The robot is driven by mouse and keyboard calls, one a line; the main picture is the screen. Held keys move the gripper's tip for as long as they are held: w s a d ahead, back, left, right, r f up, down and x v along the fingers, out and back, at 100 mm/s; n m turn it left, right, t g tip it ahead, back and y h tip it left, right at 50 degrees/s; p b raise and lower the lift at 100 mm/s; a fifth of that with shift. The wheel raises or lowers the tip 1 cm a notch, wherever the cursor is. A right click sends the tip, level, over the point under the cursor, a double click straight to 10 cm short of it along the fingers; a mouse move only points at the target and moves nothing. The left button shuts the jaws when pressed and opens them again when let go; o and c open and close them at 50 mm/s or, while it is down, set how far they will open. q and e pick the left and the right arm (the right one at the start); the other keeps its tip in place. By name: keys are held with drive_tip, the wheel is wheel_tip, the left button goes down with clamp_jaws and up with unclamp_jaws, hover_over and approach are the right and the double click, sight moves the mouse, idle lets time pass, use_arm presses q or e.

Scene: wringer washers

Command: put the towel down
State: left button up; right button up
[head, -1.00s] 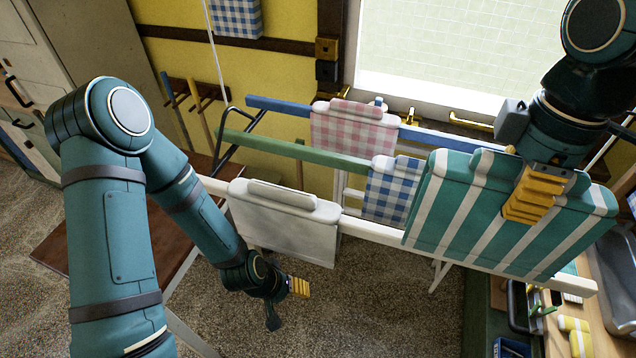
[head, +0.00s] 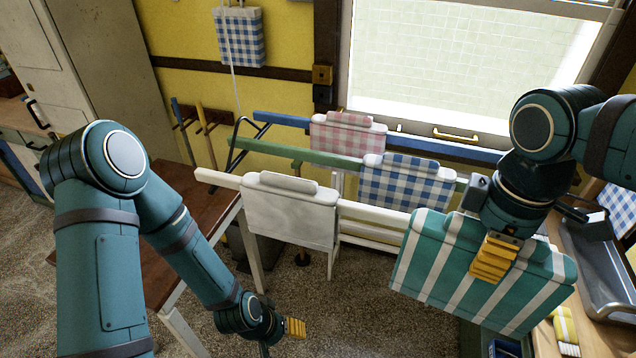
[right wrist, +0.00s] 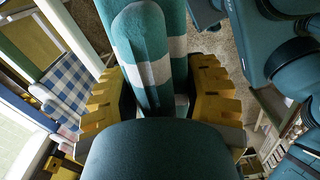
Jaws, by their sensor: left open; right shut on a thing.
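A green-and-white striped towel (head: 470,270) hangs at the right in the head view, folded over and slightly tilted. My right gripper (head: 494,258) is shut on its upper edge, with the yellow fingers on either side. In the right wrist view the towel (right wrist: 150,50) runs between the fingers (right wrist: 160,100). The towel appears on the near side of the white rail (head: 375,212) and apart from it; part of the rail is hidden behind it. My left gripper (head: 290,328) is open and empty, low over the floor.
A white towel (head: 290,215) hangs on the white rail, a blue checked towel (head: 405,185) on the green rail (head: 310,152), a pink checked towel (head: 347,135) on the blue rail (head: 285,120). A counter with a sink (head: 600,265) is at right, a brown table (head: 190,210) at left.

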drive_tip(key=w+f+m, duration=0.2)
drive_tip(key=f+m, duration=0.2)
drive_tip(key=f, duration=1)
drive_tip(key=w+a+f+m, duration=0.1)
drive_tip(key=f+m, duration=0.4)
drive_tip(key=f, duration=0.9)
drive_tip(key=w+a+f+m, duration=0.1)
drive_tip(key=w+f+m, duration=0.2)
drive_tip(key=f, duration=1.1)
drive_tip(key=shift+w+a+m, duration=0.15)
drive_tip(key=shift+w+m, duration=0.1)
drive_tip(key=shift+m, duration=0.45)
drive_tip(key=shift+f, duration=0.1)
